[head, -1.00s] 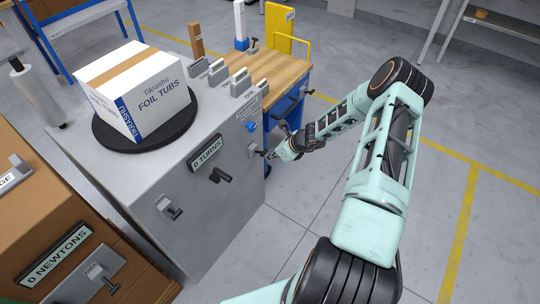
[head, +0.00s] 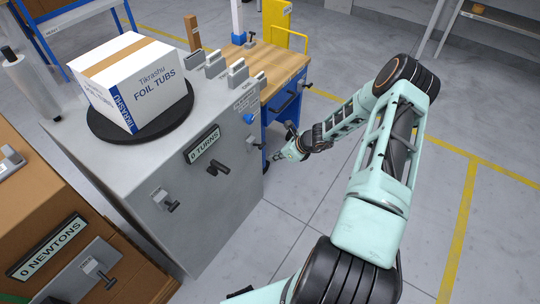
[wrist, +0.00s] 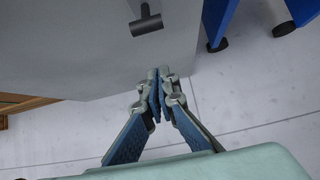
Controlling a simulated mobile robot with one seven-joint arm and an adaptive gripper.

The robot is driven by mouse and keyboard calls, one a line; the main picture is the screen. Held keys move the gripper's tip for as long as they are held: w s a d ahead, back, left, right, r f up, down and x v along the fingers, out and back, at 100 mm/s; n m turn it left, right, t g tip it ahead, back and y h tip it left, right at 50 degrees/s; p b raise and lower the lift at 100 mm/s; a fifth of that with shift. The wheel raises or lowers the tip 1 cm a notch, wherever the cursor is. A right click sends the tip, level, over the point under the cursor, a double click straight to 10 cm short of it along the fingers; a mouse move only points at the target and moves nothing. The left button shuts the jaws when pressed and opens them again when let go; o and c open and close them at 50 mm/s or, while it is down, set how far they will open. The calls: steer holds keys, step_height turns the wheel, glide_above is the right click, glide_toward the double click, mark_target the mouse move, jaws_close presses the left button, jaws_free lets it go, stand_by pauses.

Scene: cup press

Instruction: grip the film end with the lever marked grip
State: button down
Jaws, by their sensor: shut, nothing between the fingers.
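A white carton marked foil tubs (head: 155,88) sits on the black turntable (head: 100,124) on top of a grey cabinet (head: 150,170). A film roll (head: 32,88) stands upright at the left; its film end cannot be made out. A small lever (head: 257,146) is on the cabinet's right end, and the wrist view shows a black lever (wrist: 146,21) on a grey face. I cannot read which lever is marked grip. My gripper (head: 277,159) is right of the cabinet, apart from it. In the wrist view its fingers (wrist: 157,74) are shut and empty, below the lever.
A "0 turns" display (head: 202,145) has a black handle (head: 217,168) below it. Another lever (head: 165,200) is lower left. A blue knob (head: 248,118) is above the right lever. A blue workbench (head: 283,72) stands behind. The floor at right is clear.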

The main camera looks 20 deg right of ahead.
steer(key=v, duration=0.9)
steer(key=shift+w+a+r+p, duration=0.25)
steer(key=shift+w+r+p, duration=0.05)
steer(key=shift+w+p, duration=0.15)
